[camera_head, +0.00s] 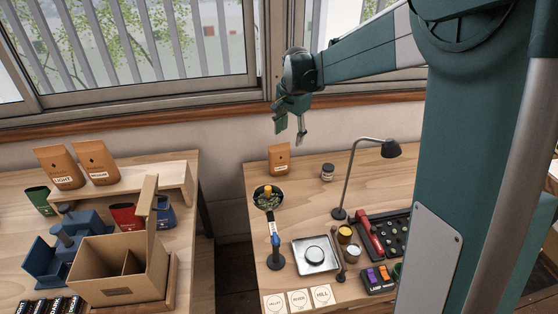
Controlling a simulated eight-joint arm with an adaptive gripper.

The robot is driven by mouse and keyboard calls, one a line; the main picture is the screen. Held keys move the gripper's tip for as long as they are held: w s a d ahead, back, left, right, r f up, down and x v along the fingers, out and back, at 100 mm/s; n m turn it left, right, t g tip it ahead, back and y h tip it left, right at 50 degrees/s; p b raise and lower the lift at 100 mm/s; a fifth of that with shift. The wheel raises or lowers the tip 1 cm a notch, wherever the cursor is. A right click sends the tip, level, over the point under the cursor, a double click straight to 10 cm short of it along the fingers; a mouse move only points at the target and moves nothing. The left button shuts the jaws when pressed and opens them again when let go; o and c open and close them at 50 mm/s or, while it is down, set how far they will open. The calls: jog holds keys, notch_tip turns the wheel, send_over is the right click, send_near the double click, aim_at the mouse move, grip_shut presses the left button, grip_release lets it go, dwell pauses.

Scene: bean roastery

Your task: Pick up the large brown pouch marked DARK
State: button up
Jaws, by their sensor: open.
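A brown pouch (279,158) stands upright at the back left of the right-hand table, near the wall; its small label is too small to read for certain. Two more brown pouches stand on the wooden shelf at left: one marked LIGHT (60,168) and one whose label I cannot read clearly (96,161). My gripper (290,133) points down with its fingers apart and empty. In the picture it is just above the pouch on the right-hand table, apart from it.
A pan (268,198) with dark green contents is in front of that pouch, and a small jar (327,172) stands to its right. A desk lamp (391,149) rises farther right. A scale (316,255) lies nearer. A divided cardboard box (118,268) stands on the left table.

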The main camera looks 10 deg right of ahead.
jog(key=w+f+m+g+p, duration=0.1)
jog(key=w+f+m+p, duration=0.2)
jog(key=w+f, duration=0.45)
jog(key=m+g+p, duration=0.1)
jog(key=m+p, duration=0.1)
send_over(280, 149)
notch_tip(280, 149, down, 6)
jog(key=shift+s+d+r, duration=0.1)
jog(key=shift+s+r, duration=0.05)
jog(key=shift+w+f, duration=0.25)
jog(key=shift+f, duration=0.3)
jog(key=shift+f, duration=1.3)
jog(key=shift+a+f+b, duration=0.15)
jog(key=shift+f+b, duration=0.1)
jog(key=shift+f, duration=1.05)
jog(key=shift+a+f+b, duration=0.1)
jog(key=shift+f+b, duration=0.15)
jog(key=shift+f, duration=1.05)
jog(key=shift+f+b, duration=0.25)
jog(key=shift+b, duration=0.05)
